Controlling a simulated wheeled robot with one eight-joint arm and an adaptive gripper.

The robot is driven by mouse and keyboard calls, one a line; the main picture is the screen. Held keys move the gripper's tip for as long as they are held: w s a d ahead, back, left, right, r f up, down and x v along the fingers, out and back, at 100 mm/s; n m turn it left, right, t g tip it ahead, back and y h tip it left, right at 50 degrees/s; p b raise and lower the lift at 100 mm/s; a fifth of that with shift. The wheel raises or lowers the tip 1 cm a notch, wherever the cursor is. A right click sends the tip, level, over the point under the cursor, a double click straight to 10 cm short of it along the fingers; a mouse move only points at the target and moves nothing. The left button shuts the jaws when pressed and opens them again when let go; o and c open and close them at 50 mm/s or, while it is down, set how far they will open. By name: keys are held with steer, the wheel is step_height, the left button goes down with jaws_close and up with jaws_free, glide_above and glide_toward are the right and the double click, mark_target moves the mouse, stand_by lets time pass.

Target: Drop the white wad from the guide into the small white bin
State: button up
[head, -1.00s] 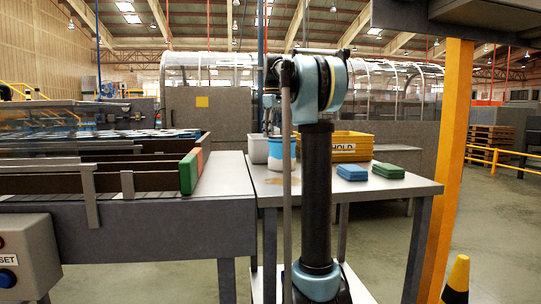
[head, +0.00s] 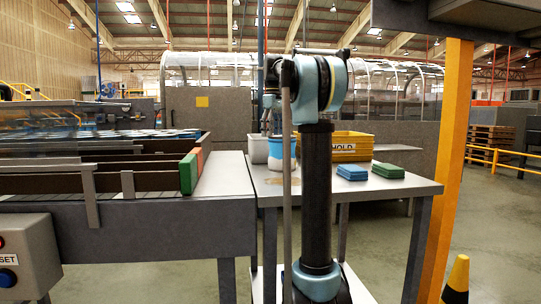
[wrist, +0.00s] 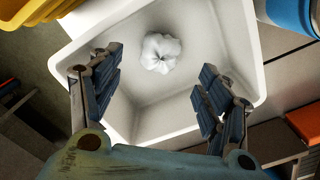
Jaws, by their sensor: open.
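The white wad (wrist: 161,53) shows in the wrist view inside the small white bin (wrist: 85,60), against its pale floor. My gripper (wrist: 160,90) is above the bin, its blue-padded fingers spread wide on either side with nothing between them touching the wad. In the head view the small white bin (head: 258,149) stands on the grey table, and my gripper (head: 266,128) hangs over it, partly hidden by my own arm. The wad is not visible in the head view. The guide (head: 130,172) runs along the left bench.
A blue-and-white container (head: 281,147) stands right beside the bin. A yellow HOLD crate (head: 350,147) is behind my arm. Blue pads (head: 352,172) and green pads (head: 388,170) lie at the table's right. A yellow post (head: 448,170) rises to the right.

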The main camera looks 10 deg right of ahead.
step_height(320, 180, up, 11)
steer(key=shift+r, duration=0.2)
stand_by(0.4)
